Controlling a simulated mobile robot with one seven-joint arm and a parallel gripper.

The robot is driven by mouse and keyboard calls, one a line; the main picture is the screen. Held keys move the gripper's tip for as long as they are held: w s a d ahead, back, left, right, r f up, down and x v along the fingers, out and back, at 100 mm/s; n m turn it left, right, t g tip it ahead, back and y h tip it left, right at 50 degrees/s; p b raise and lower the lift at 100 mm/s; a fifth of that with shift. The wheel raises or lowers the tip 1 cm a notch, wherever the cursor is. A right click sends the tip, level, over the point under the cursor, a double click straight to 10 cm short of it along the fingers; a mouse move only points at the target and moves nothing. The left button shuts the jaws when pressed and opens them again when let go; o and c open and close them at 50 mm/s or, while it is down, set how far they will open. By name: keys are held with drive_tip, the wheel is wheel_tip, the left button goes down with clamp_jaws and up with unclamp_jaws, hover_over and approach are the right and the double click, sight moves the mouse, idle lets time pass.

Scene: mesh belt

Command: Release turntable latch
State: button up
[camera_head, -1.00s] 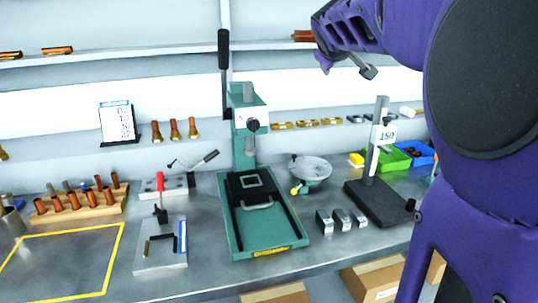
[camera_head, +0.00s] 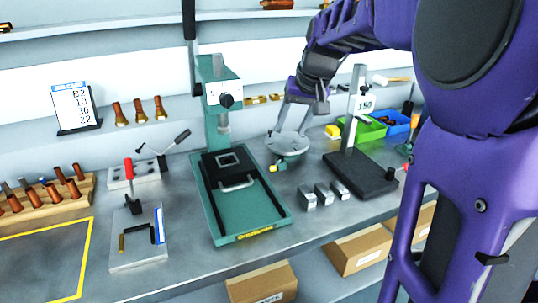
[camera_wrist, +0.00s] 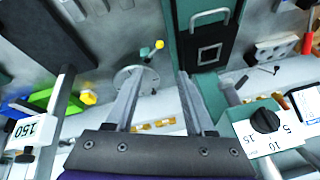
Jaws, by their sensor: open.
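The turntable (camera_head: 289,146) is a round grey disc on a green base, standing on the bench right of the green press. Its latch lever with a yellow knob (camera_head: 273,168) sticks out at the front left. My gripper (camera_head: 291,130) is open and empty, pointing down over the turntable, its fingers overlapping the disc's back part in the head view. In the wrist view, the turntable (camera_wrist: 136,80) lies partly behind the left finger, and the yellow knob (camera_wrist: 159,44) shows beyond the fingertips. My gripper (camera_wrist: 155,78) has a wide gap there. I cannot tell whether it touches the disc.
The green press (camera_head: 240,205) stands left of the turntable. Small metal blocks (camera_head: 325,194) lie in front to the right. A gauge stand (camera_head: 362,172) marked 150 and green (camera_head: 365,133) and blue (camera_head: 394,124) bins are at the right.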

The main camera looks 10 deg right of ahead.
sight(273, 167)
drive_tip(key=b+x, duration=0.2)
drive_tip(key=x, duration=1.5)
drive_tip(key=shift+w+d, duration=0.1)
clamp_jaws()
